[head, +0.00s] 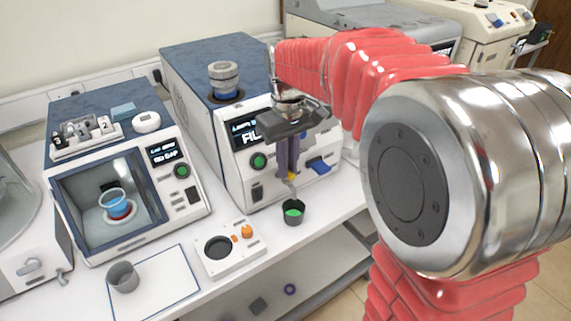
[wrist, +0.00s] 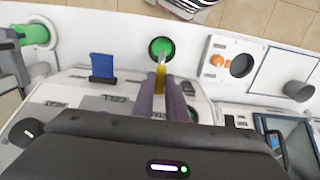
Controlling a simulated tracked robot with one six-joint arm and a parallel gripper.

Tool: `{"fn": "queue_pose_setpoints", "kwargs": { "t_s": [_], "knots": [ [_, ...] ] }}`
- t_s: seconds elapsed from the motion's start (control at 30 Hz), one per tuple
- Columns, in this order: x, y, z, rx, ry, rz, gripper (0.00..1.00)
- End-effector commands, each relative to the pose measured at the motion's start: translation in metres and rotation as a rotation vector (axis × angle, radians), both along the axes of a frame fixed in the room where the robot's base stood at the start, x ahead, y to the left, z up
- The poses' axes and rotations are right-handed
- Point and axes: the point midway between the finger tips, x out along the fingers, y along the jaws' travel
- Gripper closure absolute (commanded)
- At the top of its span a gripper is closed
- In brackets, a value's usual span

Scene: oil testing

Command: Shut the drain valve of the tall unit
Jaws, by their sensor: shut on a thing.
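The tall unit (head: 190,95) is a white box with a blue top and a lit display. My gripper (head: 289,168) reaches down in front of its face, fingers pointing down. In the wrist view my gripper (wrist: 160,82) is shut on the yellow handle (wrist: 160,74) of the drain valve, which also shows in the head view (head: 292,177). The fingers hide much of the handle, so its exact angle is hard to tell. A metal spout (head: 291,188) slants down below it. A dark cup (head: 293,219) with green inside stands under the spout, seen from above in the wrist view (wrist: 161,48).
A blue lever (head: 319,165) sticks out right of the valve. A metal-capped fitting (head: 223,75) stands on the unit's top. Left are a panel with an orange knob (head: 246,232), a grey cup (head: 123,277) and a windowed unit (head: 103,195). The bench edge runs close in front.

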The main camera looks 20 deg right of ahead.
Motion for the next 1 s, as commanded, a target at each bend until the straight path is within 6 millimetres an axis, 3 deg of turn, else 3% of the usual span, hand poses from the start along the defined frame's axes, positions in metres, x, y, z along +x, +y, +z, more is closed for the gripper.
{"fn": "queue_pose_setpoints", "kwargs": {
  "t_s": [0.07,0.47,1.0],
  "knots": [
    [-0.0001,0.0068,0.0001,0.002,0.001,0.001,1.00],
    [-0.0004,0.0007,0.0001,0.005,0.002,-0.067,1.00],
    [-0.0005,0.0009,0.0000,0.002,0.002,-0.471,1.00]
  ]
}}
